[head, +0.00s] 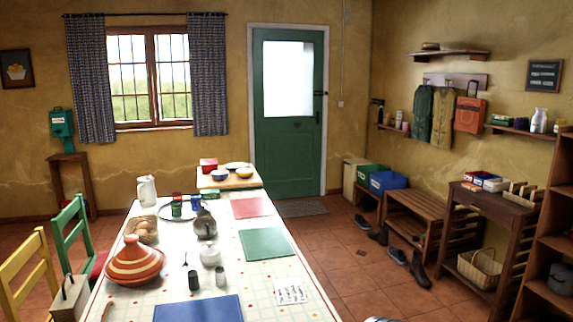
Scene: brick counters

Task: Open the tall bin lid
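A tall cream box (350,182), which looks like the tall bin, stands on the floor just right of the green door, against the far right corner. Its flat top (356,161) appears shut, though it is small and far off. A green box and a blue box (388,182) are beside it on the right and hide part of its side.
A long table (150,300) with a tagine, jugs and placemats fills the lower left. Tiled floor (345,265) is open between it and the wooden bench (415,205) on the right. Several shoes (397,256) lie before the bench. A doormat (300,208) lies at the door.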

